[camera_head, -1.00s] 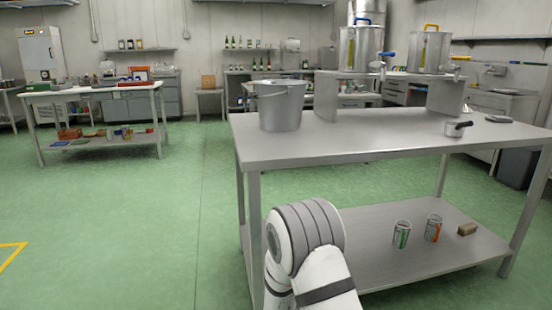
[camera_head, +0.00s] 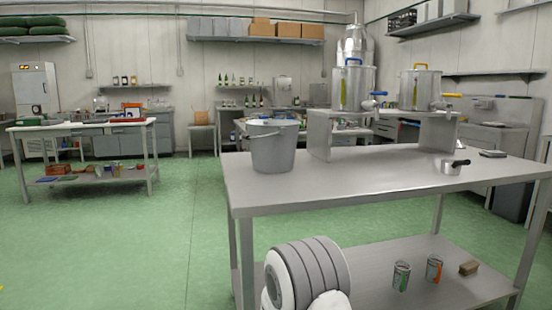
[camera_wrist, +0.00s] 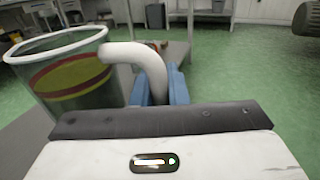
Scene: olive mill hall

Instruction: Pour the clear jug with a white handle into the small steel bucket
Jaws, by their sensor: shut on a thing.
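The small steel bucket (camera_head: 273,150) stands upright on the left end of the steel table in the head view, with its handle lying at the rim. The clear jug (camera_wrist: 75,85) is at the left of the wrist view. Its white handle (camera_wrist: 140,55) curves toward my gripper (camera_wrist: 160,88). The gripper's blue fingers are shut on that handle. A yellow and red band shows on or through the jug's wall, and I cannot tell how full it is. The jug and my gripper are out of sight in the head view.
The steel table (camera_head: 340,185) bears a raised stand (camera_head: 320,135) with two tapped steel vessels (camera_head: 354,88) behind the bucket. A small saucepan (camera_head: 451,167) sits on the right. Green floor (camera_head: 110,235) is clear at left.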

